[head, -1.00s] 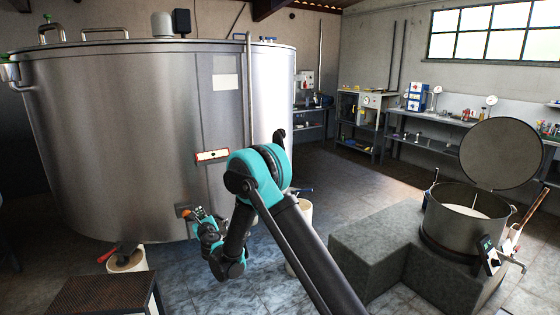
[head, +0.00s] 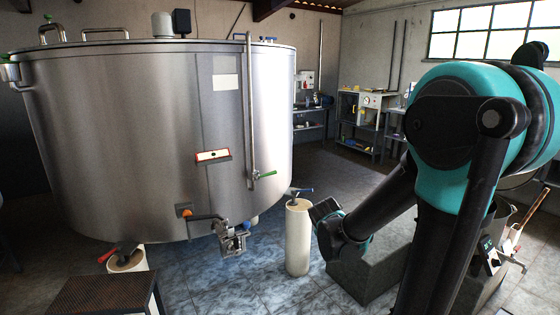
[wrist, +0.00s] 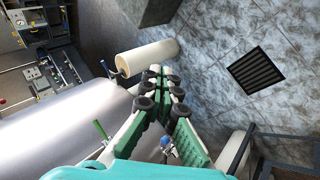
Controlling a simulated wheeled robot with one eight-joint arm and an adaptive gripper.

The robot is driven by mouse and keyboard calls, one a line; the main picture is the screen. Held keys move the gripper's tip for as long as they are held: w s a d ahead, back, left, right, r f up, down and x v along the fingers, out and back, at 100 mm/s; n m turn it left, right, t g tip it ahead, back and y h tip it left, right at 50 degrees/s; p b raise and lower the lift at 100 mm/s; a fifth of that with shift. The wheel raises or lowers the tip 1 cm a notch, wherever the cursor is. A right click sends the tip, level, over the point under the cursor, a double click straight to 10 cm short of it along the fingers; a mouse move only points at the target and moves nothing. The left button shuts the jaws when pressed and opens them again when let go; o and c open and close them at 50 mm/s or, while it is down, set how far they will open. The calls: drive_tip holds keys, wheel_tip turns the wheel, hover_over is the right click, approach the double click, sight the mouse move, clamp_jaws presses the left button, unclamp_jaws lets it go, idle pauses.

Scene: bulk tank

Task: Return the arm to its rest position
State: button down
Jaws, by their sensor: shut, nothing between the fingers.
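My gripper (wrist: 157,74) shows in the wrist view, its two fingers with green pads and dark joints converging at the tips. It is shut with nothing between the fingers. In the head view my teal and black arm is folded large across the right side, and its dark end sits right of the white post; the fingers cannot be made out there. The big steel tank (head: 120,140) stands at left. Its outlet valve (head: 232,238) hangs low on its front, apart from my arm.
A white post (head: 298,238) with a blue lever stands right of the tank; in the wrist view a white cylinder (wrist: 147,57) lies beyond the fingertips. A grey block (head: 362,276) is behind my arm. A dark floor grate (wrist: 258,70) lies on open tiles. A mesh step (head: 105,295) is front left.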

drive_tip(key=s+d+f+m+g+y, duration=0.1)
drive_tip(key=s+m, duration=0.4)
drive_tip(key=s, duration=0.5)
drive_tip(key=s+d+f+m+g+y, duration=0.1)
drive_tip(key=s+f+m+g, duration=0.2)
drive_tip(key=s, duration=0.7)
wheel_tip(320, 180, down, 2)
drive_tip(key=m, duration=0.3)
drive_tip(key=shift+s+d+f+y, duration=0.15)
drive_tip(key=shift+s+f+y, duration=0.05)
drive_tip(key=shift+s+y, duration=0.15)
